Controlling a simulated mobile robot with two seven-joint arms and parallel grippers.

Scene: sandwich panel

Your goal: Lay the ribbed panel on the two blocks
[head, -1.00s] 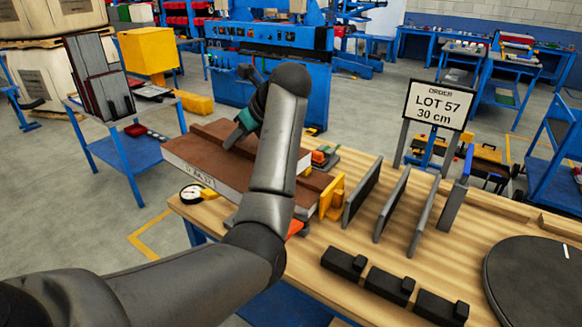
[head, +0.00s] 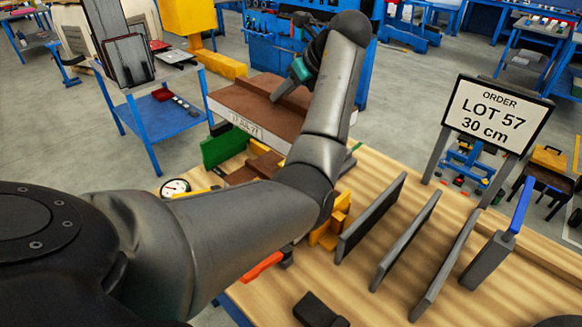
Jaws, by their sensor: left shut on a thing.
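A brown ribbed panel (head: 248,88) with a pale, labelled front edge is held above the left part of the wooden table. My left gripper (head: 284,90) is shut on the raised rib on the panel's top. My forearm hides the panel's right part. Below the panel, a brown panel-like piece (head: 240,174) lies beside an upright green plate (head: 224,147). A black block (head: 318,311) with a raised part lies at the table's front. I cannot tell which two blocks the task names. My right gripper is out of view.
Upright grey plates (head: 372,217) stand in a row on the table (head: 462,214), right of a yellow bracket (head: 328,230). An order sign (head: 492,112) reads LOT 57, 30 cm. A dial gauge (head: 175,187) sits at the left edge. A blue cart (head: 160,120) stands at the left.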

